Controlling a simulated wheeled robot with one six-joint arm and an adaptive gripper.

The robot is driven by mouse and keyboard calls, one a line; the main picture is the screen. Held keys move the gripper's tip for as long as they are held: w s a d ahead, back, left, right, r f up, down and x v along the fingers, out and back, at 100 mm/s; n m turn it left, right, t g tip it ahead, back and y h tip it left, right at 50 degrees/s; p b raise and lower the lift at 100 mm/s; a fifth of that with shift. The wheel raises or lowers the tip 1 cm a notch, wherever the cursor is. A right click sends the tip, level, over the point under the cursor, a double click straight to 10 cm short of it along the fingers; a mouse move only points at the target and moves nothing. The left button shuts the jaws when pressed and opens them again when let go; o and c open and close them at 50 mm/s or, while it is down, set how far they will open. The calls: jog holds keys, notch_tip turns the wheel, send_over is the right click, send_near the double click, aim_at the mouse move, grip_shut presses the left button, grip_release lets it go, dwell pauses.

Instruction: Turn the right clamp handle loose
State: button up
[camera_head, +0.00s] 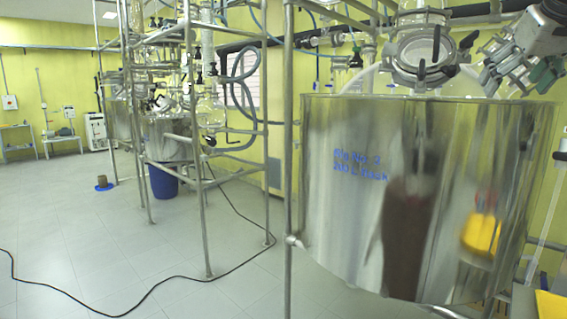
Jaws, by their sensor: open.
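A round metal clamp ring (432,58) with a glass window sits on the neck of the glass reactor, above the steel vessel. Dark handles stand around its rim. The right clamp handle (468,40) is a small black piece at the ring's upper right. My gripper (490,72) is at the upper right, angled down and left, with its metal fingers apart and empty. It is a short way right of the ring in the picture. Touch or exact depth between them cannot be told.
The large steel vessel (350,215), with blue writing, fills the right side. An upright metal post (288,150) stands at its left. Another glass reactor frame (200,150) stands farther back.

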jog(key=s+a+f+g+y, duration=0.1)
jog(key=a+f, duration=0.3)
jog(key=f, duration=0.5)
jog(key=s+a+f+n+g+y, duration=0.1)
jog(key=s+a+f, duration=0.3)
jog(key=f, duration=0.5)
jog(key=s+a+f+n+g+y, duration=0.1)
jog(key=s+a+f+g, duration=0.1)
jog(key=f, duration=0.7)
jog(key=shift+s+a, duration=0.75)
jog(key=shift+a, duration=0.4)
jog(key=shift+f, duration=0.1)
